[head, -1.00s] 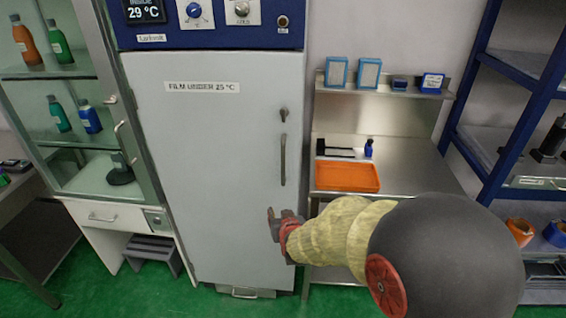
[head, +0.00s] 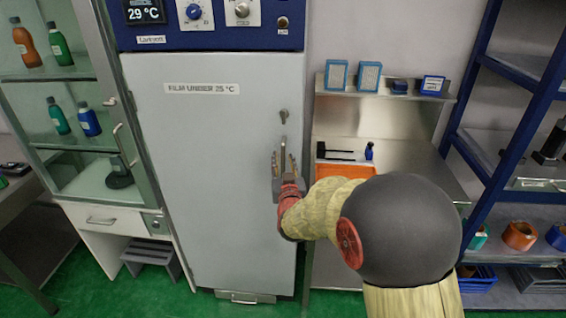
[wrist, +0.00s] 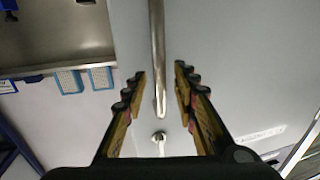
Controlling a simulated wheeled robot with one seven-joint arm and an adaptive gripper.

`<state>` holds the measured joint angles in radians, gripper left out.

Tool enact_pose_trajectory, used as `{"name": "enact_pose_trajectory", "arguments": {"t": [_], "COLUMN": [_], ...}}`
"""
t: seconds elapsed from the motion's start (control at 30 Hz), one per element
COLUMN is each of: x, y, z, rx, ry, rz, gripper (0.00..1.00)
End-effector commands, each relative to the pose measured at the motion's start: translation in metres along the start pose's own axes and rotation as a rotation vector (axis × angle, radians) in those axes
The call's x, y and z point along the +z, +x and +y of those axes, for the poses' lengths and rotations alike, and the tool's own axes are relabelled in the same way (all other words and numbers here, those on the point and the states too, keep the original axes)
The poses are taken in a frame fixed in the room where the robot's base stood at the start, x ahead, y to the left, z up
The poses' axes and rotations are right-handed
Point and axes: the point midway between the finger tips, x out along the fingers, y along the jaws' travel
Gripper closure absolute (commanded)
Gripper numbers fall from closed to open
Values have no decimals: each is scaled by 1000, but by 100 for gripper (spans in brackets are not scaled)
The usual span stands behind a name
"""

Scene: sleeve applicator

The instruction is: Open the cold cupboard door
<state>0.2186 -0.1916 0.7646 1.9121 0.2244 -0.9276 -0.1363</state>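The cold cupboard door (head: 215,150) is pale grey, labelled "FILM UNDER 25 °C", and looks shut. Its upright bar handle (head: 283,145) is on the door's right side, with its lower part hidden by my gripper. My gripper (head: 285,163) is at the handle in the head view. In the wrist view the metal handle (wrist: 157,50) runs down between the two fingers of my gripper (wrist: 160,80). The fingers are open, one on each side, with gaps to the bar. A small keyed lock (wrist: 158,137) shows beyond the handle's end.
A blue control panel (head: 220,30) reading 29 °C tops the cupboard. A steel bench with an orange tray (head: 345,171) stands close to the right. A glass-doored cabinet (head: 75,110) is on the left. The green floor (head: 110,295) shows in front.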

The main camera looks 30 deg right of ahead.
Motion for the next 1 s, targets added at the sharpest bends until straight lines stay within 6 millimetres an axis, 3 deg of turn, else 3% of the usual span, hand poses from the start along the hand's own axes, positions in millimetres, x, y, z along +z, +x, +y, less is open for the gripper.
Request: {"name": "enact_pose_trajectory", "arguments": {"t": [0.4, 0.9, 1.0], "x": [0, 0, 0], "y": [11, 11, 11], "z": [0, 0, 0], "rx": [0, 0, 0], "ry": [0, 0, 0], "rz": [0, -1, -1], "gripper": [71, 99, 100]}}
